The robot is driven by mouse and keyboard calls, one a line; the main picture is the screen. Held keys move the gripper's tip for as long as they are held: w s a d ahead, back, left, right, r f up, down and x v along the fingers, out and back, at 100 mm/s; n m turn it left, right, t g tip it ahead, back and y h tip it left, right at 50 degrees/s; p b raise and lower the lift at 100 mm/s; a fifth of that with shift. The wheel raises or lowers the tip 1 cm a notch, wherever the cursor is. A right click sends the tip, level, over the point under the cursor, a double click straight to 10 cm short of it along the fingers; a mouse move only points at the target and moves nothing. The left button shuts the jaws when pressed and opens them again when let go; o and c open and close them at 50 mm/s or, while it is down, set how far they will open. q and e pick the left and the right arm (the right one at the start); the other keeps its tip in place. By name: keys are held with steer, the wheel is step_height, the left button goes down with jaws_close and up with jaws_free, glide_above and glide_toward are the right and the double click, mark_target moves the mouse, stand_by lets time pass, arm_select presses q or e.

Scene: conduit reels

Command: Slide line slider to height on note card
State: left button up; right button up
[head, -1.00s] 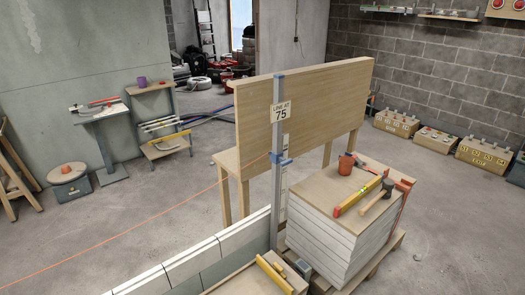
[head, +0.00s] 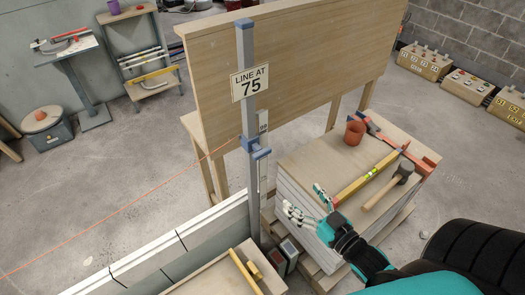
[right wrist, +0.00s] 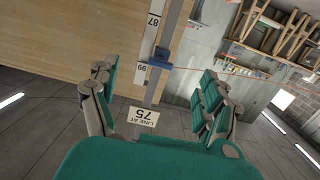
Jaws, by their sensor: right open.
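The blue line slider (head: 255,147) sits on the upright grey post (head: 246,115), below the white note card (head: 250,82), which reads "LINE AT 75". An orange line runs from the slider down to the left. A pale scale strip (head: 262,125) runs beside the post. My right gripper (head: 306,204) is open and empty, to the right of and below the slider, apart from it. In the right wrist view the card (right wrist: 143,117) appears upside down, and a blue slider part (right wrist: 160,57) shows between the spread fingers. My left gripper is not in view.
A stack of boards (head: 300,185) stands right of the post, bearing an orange cup (head: 355,132), a yellow level (head: 366,176) and a mallet (head: 388,186). A wooden panel (head: 290,65) stands behind the post. A white-topped block wall (head: 170,250) meets the post's base at left.

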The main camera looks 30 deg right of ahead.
glide_toward(264, 153)
steer(key=shift+t+y, duration=0.3)
steer(key=shift+y, duration=0.1)
steer(key=w+p, duration=0.1)
steer(key=w, duration=0.2)
steer(key=w+p, duration=0.1)
steer(key=w, duration=0.2)
steer(key=w+a+p, duration=0.1)
steer(key=w, duration=0.3)
steer(key=shift+f, duration=0.3)
steer(key=shift+w+a+p, duration=0.15)
steer(key=shift+w+p, duration=0.15)
steer(key=shift+w, duration=0.05)
jaws_close()
step_height(264, 153, down, 24)
steer(key=b, duration=1.7)
steer(key=shift+f, duration=0.2)
